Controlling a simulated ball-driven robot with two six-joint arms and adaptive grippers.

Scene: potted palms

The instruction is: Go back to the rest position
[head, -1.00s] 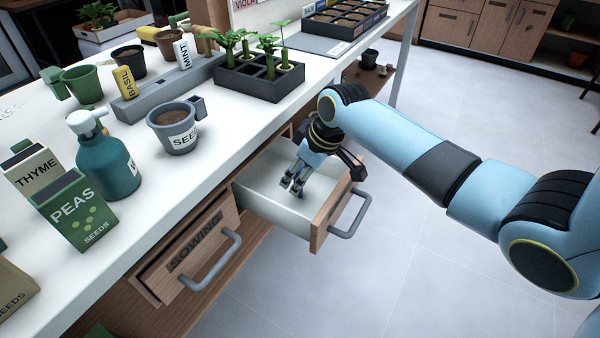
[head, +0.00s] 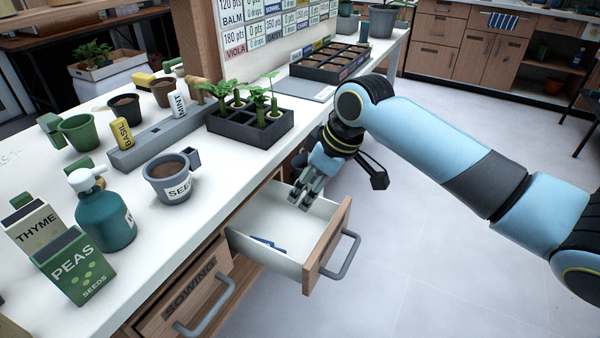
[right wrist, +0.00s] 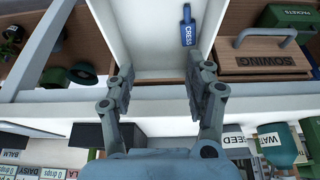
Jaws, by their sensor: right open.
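My right gripper (head: 306,191) is above the back part of an open drawer (head: 328,247) and is empty. In the right wrist view its two fingers (right wrist: 165,95) stand wide apart over the drawer's white interior. A blue marker labelled CRESS (right wrist: 187,27) lies on the drawer floor, apart from the fingers. In the head view it shows as a small blue piece (head: 268,245) near the drawer's left wall. My left gripper is in neither view.
The white bench (head: 150,235) holds a grey seed pot (head: 172,182), a teal spray bottle (head: 105,218), seed packets (head: 75,268) and a black seedling tray (head: 250,127). The closed SOWING drawer (head: 187,298) is left of the open one. Grey floor to the right is clear.

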